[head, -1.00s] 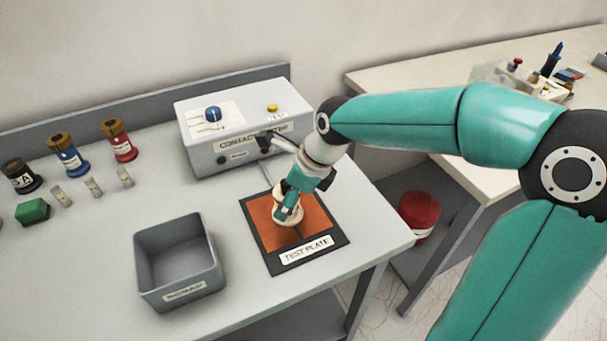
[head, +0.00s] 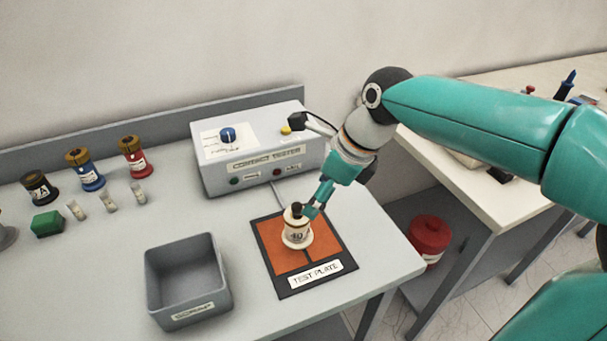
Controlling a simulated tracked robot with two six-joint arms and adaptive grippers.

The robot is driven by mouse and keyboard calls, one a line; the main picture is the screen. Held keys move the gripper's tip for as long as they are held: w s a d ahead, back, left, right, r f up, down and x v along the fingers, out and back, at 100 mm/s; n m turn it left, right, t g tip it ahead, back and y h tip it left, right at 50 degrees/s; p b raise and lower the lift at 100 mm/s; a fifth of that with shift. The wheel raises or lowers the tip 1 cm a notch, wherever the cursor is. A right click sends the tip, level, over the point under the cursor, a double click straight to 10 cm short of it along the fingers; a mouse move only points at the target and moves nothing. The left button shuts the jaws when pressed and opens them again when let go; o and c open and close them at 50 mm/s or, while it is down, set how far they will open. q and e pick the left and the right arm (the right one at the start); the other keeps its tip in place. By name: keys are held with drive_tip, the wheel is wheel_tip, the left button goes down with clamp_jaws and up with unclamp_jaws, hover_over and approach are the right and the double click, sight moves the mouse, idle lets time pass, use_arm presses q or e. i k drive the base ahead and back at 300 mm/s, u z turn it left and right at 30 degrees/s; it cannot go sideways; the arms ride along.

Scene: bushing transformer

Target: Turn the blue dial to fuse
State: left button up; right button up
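The blue dial (head: 228,135) sits on a white panel on top of the grey contact tester (head: 262,160), at its left. The dial's scale lettering is too small to read. My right gripper (head: 313,208) comes in from the right, well below and right of the dial, not touching it. Its fingertips are just beside the dark top of a white fuse-like piece (head: 298,232), which stands upright on the orange test plate (head: 268,232). The finger gap and any contact with the piece are unclear. My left gripper is not in view.
A yellow button (head: 286,129) sits right of the dial. A grey scrap bin (head: 190,308) stands at the front. Black, blue (head: 86,172) and red (head: 135,158) labelled pieces, a green block (head: 47,223) and small cylinders stand at left. Table between bin and tester is clear.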

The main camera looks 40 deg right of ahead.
sight(228, 135)
drive_tip(key=k, duration=1)
